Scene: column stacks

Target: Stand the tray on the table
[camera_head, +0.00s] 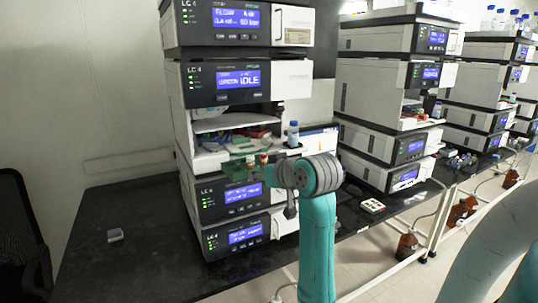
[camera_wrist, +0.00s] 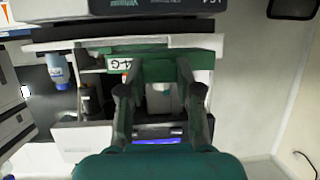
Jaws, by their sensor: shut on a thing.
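A green tray (camera_head: 236,172) is in my gripper (camera_head: 264,172), in front of the open bay of the near column stack. In the wrist view the tray (camera_wrist: 150,62) spans between the two fingers of my gripper (camera_wrist: 158,92), with a small white label on its left part. The fingers are shut on it. Small vials with reddish and white tops show at the tray in the head view. The black table (camera_head: 110,262) lies below, under the stack. The tray is held well above it. My arm hides part of the tray's right side.
A small grey object (camera_head: 115,235) lies on the table at left. The table left of the stack is mostly clear. More stacks (camera_head: 390,100) stand at right.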

